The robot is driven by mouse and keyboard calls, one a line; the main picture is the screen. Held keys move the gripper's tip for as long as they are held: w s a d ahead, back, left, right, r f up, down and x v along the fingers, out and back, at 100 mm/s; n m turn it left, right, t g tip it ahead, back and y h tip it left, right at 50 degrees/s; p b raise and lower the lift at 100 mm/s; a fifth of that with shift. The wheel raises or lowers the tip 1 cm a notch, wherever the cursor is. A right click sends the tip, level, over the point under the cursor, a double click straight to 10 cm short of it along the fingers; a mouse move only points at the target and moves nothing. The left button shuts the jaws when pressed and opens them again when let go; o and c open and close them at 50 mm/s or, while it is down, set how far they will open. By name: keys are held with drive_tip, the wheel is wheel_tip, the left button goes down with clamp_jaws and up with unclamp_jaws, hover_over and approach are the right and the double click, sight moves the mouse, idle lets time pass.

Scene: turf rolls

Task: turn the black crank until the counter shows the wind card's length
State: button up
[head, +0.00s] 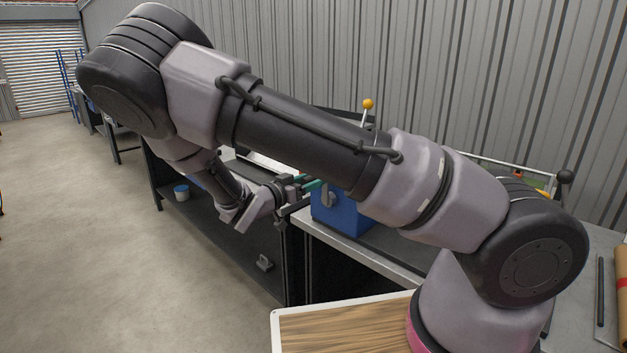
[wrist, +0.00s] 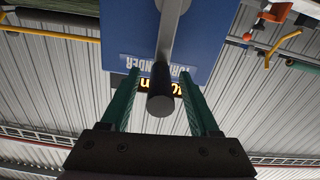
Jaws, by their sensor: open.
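The blue winder box (head: 340,216) stands on the bench, partly hidden behind my arm in the head view. In the wrist view the box (wrist: 120,25) fills the top middle, with its lettering upside down. The black crank grip (wrist: 160,88) sits on a grey crank arm (wrist: 170,30) and points toward the camera. My gripper (wrist: 159,75) is open, its green fingers on either side of the grip with a gap on both sides. The gripper (head: 318,185) is at the box's front in the head view. The counter (wrist: 174,85) shows yellow digits, mostly hidden by the grip and unreadable. I cannot make out a wind card.
A yellow-knobbed lever (head: 368,104) rises behind the box. A black ball knob (head: 565,177) stands at the right. A wooden board with a white rim (head: 275,325) is at the front, and a red-banded roll (head: 622,283) at the right edge. The floor at left is clear.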

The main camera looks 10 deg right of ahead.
drive_tip(key=shift+a, duration=0.1)
drive_tip(key=v, duration=1)
drive_tip(key=shift+s+a, duration=0.2)
drive_tip(key=shift+a, duration=0.05)
